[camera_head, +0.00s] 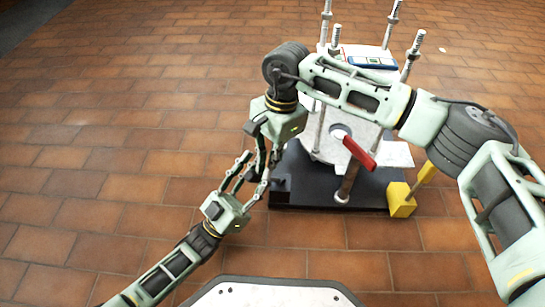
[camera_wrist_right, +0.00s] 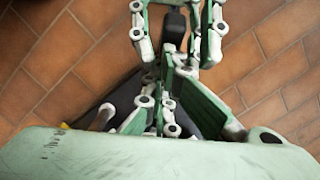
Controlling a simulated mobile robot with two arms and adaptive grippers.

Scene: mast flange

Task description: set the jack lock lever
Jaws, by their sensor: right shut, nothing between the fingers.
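A red lever (camera_head: 358,153) slants down to the right in front of the round grey flange (camera_head: 325,148), beside a short upright post. A yellow block with a yellow bar (camera_head: 401,199) stands at the right edge of the black base (camera_head: 315,192); I cannot tell which is the jack lock lever. My right gripper (camera_head: 262,172) points down, shut and empty, left of the flange and apart from both. My left gripper (camera_head: 254,170) reaches up from the lower left with fingers spread. The two grippers overlap; the right wrist view shows the right fingers (camera_wrist_right: 158,100) close to the left ones (camera_wrist_right: 178,35).
Several threaded studs (camera_head: 389,22) rise around the flange. A white and blue panel (camera_head: 372,62) lies behind my right arm, which hides part of the flange. The tiled floor (camera_head: 120,110) is clear on the left.

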